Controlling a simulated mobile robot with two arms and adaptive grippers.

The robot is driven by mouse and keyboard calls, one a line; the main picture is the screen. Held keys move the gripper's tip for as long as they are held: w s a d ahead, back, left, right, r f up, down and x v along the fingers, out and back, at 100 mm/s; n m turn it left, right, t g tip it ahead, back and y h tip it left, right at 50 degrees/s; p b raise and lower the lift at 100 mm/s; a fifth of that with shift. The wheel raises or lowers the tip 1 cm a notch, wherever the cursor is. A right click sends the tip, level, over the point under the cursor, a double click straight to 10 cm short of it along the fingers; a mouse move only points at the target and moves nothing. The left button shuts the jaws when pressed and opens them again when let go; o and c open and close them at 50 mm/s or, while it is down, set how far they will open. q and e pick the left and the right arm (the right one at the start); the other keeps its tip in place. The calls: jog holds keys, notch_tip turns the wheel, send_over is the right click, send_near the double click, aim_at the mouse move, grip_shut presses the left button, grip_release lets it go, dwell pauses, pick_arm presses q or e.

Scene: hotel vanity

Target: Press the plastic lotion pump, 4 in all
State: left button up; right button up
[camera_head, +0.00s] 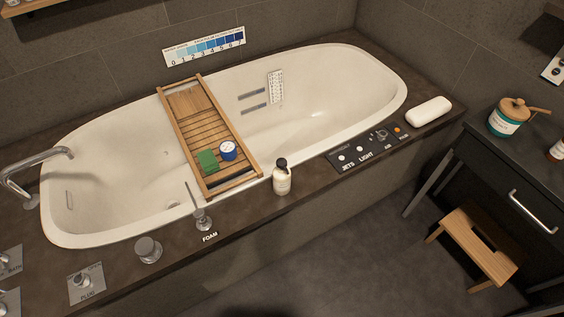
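A small cream-coloured bottle (282,181) with a black top stands upright on the dark front ledge of the bathtub, right of the wooden tray. Its black top is too small to show clearly whether it is a pump head. A metal fixture (202,219) with a thin upright stem rises from the ledge to its left, beside the label FOAM. I cannot tell from this view which of these is the plastic lotion pump. Neither of my grippers is in view, and nothing touches the bottle or the fixture.
The wooden tray (225,127) spans the white bathtub (330,112), holding a green block (207,161) and a blue-and-white round container (228,150). A control panel (364,152), white pillow-like object (429,111), knob (148,249) and faucet (35,166) line the ledge. A wooden stool (474,247) stands right.

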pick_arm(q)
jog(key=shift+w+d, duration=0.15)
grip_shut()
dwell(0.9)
